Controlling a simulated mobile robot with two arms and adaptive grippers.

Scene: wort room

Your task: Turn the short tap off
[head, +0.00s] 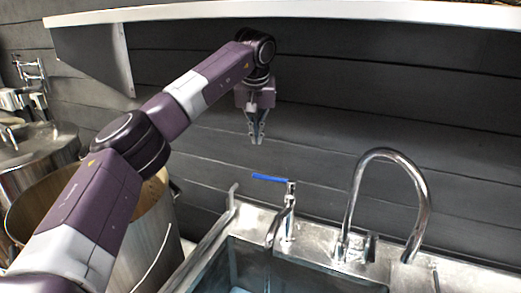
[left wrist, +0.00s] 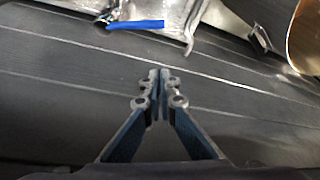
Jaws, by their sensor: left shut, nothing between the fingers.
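The short tap (head: 287,215) stands at the back left of the sink, with a blue lever handle (head: 270,178) at its top pointing left. In the left wrist view the blue handle (left wrist: 136,25) shows near the top edge, with part of the metal tap beside it. My left gripper (head: 257,142) is shut and empty, pointing down, above and a little left of the handle in the head view, apart from it. Its closed fingertips show in the left wrist view (left wrist: 159,72). My right gripper is not in view.
A tall curved tap (head: 420,195) stands to the right on the sink (head: 222,245). Large metal vessels (head: 160,235) stand at the left. A shelf (head: 300,10) runs above along the dark plank wall (head: 330,110).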

